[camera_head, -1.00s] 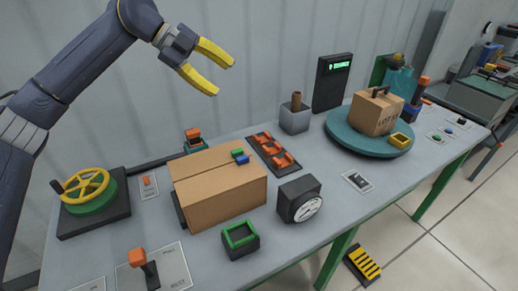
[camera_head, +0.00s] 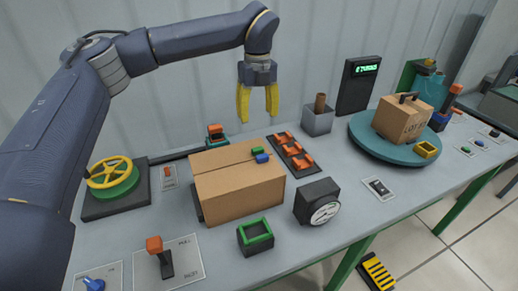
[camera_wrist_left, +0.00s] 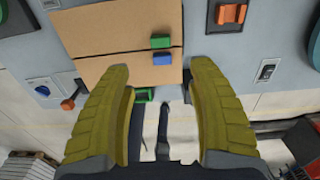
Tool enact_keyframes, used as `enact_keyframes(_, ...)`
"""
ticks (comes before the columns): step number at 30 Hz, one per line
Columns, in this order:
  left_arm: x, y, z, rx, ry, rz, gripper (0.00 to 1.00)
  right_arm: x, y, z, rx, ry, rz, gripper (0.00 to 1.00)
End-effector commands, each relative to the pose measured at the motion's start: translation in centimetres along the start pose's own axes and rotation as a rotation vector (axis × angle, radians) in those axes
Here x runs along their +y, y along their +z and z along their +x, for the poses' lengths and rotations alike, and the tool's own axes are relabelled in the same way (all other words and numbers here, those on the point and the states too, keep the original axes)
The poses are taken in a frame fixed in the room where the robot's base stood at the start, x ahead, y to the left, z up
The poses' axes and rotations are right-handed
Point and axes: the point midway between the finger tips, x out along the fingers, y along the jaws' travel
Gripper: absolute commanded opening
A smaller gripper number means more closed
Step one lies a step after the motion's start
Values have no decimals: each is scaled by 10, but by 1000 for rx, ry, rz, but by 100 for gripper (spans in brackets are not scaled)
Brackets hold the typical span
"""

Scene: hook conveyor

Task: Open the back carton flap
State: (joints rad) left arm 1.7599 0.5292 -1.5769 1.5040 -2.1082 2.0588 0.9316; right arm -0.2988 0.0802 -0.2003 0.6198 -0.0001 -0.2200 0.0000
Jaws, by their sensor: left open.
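The cardboard carton (camera_head: 240,193) stands on the grey table with its two top flaps lying flat and a seam between them. A green tab (camera_head: 257,151) sits on the back flap (camera_head: 215,160), and a blue tab (camera_head: 263,158) sits on the front flap. My left gripper (camera_head: 257,118) is open and empty, pointing down above and behind the carton's right end. In the left wrist view its fingers (camera_wrist_left: 165,95) are wide apart, with the green tab (camera_wrist_left: 160,41) and blue tab (camera_wrist_left: 163,58) beyond them. My right gripper is not in view.
A black tray with orange clips (camera_head: 293,151) lies right of the carton. A gauge box (camera_head: 318,203), a green-rimmed bin (camera_head: 255,236) and an orange-knobbed lever (camera_head: 158,256) stand in front. A yellow handwheel (camera_head: 110,173) is at left, a turntable (camera_head: 365,140) at right.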

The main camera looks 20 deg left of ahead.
Motion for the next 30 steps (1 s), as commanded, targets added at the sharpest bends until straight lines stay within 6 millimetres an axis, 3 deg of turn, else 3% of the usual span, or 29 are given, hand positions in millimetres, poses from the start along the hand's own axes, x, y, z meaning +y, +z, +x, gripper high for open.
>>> enact_keyframes(15,0,-1,94,3,0,0,58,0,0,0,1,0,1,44)
enact_keyframes(24,0,0,126,2,-2,0,58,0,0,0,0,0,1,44)
enact_keyframes(30,-1,0,134,1,-2,0,58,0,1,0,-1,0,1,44)
